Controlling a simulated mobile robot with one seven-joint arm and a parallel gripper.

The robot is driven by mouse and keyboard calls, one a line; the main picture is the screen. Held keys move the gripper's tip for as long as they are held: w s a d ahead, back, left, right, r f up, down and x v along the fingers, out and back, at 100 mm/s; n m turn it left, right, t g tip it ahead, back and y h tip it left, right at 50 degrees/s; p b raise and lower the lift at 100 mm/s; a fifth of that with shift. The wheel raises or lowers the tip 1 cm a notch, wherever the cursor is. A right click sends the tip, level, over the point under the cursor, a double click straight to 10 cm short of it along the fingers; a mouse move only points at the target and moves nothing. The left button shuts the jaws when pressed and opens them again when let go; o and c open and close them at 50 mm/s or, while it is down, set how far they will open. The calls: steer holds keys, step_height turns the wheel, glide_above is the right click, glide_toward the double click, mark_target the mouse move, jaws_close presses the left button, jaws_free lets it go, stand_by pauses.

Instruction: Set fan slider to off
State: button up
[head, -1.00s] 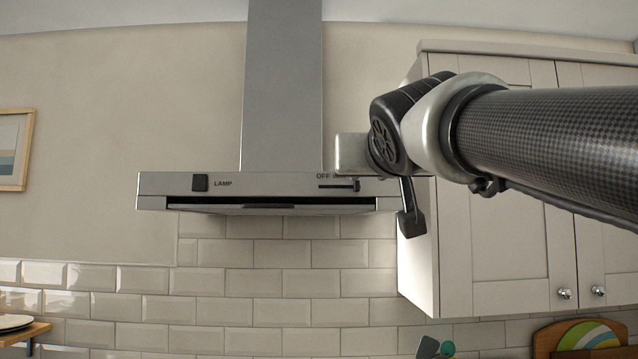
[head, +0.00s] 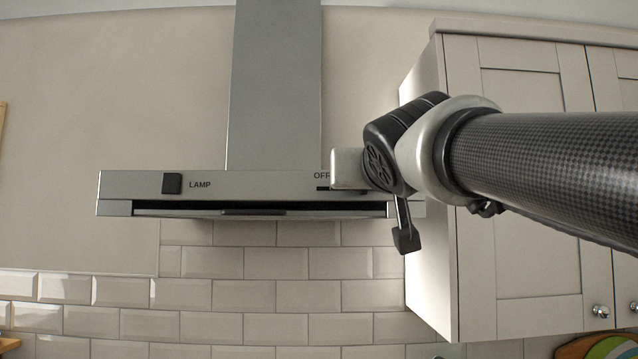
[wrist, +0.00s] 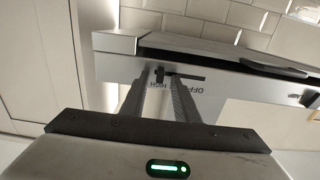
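The range hood (head: 270,184) carries the fan slider, whose dark slot (head: 322,188) shows beside the OFF label in the head view. The rest of the slot and the knob are hidden there behind my gripper (head: 347,168). In the wrist view, upside down, the fan slider's knob (wrist: 161,74) sits at the HIGH end of the slot (wrist: 188,76), away from OFF. My gripper (wrist: 159,84) is open, its two fingers apart and pointing at the panel around the knob. I cannot tell whether they touch it.
A black LAMP button (head: 172,183) is on the hood's left front. A wall cabinet (head: 520,200) stands close on the right, beside my arm. White tiles (head: 240,297) line the wall below the hood. The space left of my gripper, in front of the panel, is clear.

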steer(key=shift+s, duration=0.1)
jaws_close()
stand_by(1.2)
